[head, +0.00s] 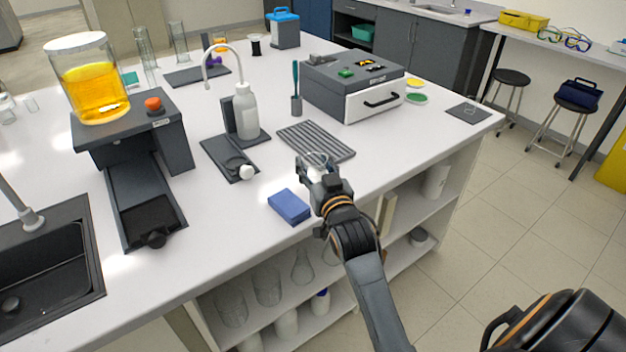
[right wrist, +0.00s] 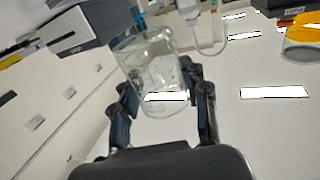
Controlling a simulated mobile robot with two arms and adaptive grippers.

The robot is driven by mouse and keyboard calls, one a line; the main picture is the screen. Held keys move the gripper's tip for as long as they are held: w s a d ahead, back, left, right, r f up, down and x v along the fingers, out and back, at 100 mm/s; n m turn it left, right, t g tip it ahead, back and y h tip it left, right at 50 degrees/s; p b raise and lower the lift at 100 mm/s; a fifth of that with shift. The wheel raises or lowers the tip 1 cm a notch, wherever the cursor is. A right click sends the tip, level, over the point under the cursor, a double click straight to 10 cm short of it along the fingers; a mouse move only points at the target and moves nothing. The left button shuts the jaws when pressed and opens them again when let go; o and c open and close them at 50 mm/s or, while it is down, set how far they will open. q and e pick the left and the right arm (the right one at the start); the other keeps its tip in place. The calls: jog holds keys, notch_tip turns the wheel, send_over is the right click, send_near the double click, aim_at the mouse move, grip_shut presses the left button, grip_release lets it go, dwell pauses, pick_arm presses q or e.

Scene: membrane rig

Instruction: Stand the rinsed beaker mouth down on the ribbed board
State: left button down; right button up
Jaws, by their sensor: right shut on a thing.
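The clear glass beaker (head: 317,159) is between the fingers of my right gripper (head: 317,176), which is shut on it. The right wrist view shows the beaker (right wrist: 150,62) tilted in the picture, with the fingers of the right gripper (right wrist: 162,90) on both sides. I cannot tell which end is its mouth. The grey ribbed board (head: 316,142) lies flat and bare on the white bench, just beyond the beaker in the head view. The gripper is at the near edge of the bench. My left gripper is not in view.
A blue sponge (head: 289,206) lies left of the right gripper.

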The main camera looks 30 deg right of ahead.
jog(key=w+f, duration=0.1)
jog(key=w+d+f, duration=0.1)
jog(key=f, duration=0.1)
jog(key=w+d+f, duration=0.1)
jog(key=f, duration=0.1)
jog(key=shift+w+f, duration=0.15)
jog(key=shift+w, duration=0.2)
notch_tip(320, 180, down, 3)
jog(key=shift+w+d+p, duration=0.1)
jog(key=shift+w+p, duration=0.05)
jog(key=shift+p, duration=0.2)
jog(key=shift+f, duration=0.25)
jog(key=shift+f, duration=0.2)
jog(key=o, duration=1.2)
